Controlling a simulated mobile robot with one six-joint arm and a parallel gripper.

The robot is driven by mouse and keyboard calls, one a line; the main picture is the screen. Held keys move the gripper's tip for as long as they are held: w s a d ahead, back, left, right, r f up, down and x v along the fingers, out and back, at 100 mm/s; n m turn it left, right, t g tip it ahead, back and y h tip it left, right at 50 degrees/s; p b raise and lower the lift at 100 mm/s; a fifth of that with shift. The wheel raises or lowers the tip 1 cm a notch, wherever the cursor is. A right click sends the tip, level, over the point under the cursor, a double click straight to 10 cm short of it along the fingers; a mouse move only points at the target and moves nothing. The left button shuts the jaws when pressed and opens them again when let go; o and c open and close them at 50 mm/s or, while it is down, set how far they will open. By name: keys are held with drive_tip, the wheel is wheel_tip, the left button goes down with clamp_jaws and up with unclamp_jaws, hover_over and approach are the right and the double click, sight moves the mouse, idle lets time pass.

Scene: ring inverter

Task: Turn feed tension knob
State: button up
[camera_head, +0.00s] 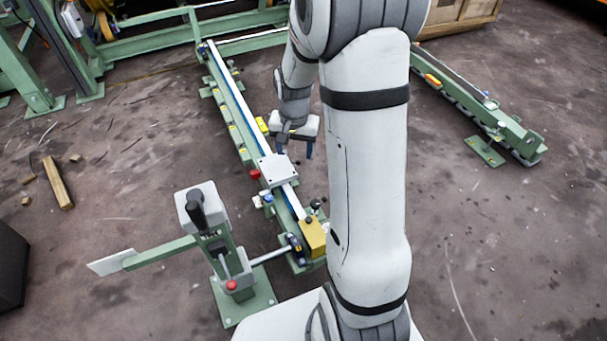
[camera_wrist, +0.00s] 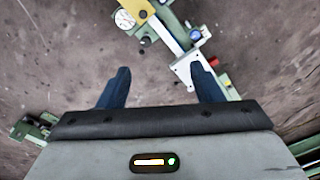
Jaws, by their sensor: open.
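My gripper (camera_head: 294,152) is open and empty, hanging above the floor just right of a long green rail (camera_head: 232,105). It also shows in the wrist view (camera_wrist: 160,67), with two blue fingers spread apart. A pale plate (camera_head: 278,169) sits on the rail close to my gripper. Around it are a red knob (camera_head: 255,174), a blue knob (camera_head: 268,198) and a black knob (camera_head: 315,204). The red knob (camera_wrist: 213,62) and blue knob (camera_wrist: 195,35) also show in the wrist view. I cannot tell which knob is the feed tension knob. My gripper touches none of them.
A green stand (camera_head: 240,300) with a grey box and black handle is at the front left. A yellow block (camera_head: 313,238) is at the rail's near end. Another green rail (camera_head: 475,108) lies at the right. A wood piece (camera_head: 58,183) lies left. Open floor is between the rails.

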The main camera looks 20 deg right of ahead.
drive_tip(key=w+d+f+m, duration=0.2)
drive_tip(key=w+d+f, duration=0.1)
drive_tip(key=f, duration=0.5)
drive_tip(key=w+d+f+m, duration=0.2)
drive_tip(key=w+d+f, duration=0.15)
drive_tip(key=f, duration=0.45)
drive_tip(key=m, duration=0.4)
approach(315, 203)
drive_tip(key=shift+w+g+p, duration=0.25)
drive_tip(key=shift+g+p, duration=0.05)
wheel_tip(315, 203, down, 8)
drive_tip(key=shift+s+b, duration=0.1)
drive_tip(key=shift+b, duration=0.85)
drive_tip(key=shift+f, duration=0.4)
drive_tip(key=c, duration=0.9)
drive_tip(key=shift+a, duration=0.15)
drive_tip(key=shift+c, duration=0.4)
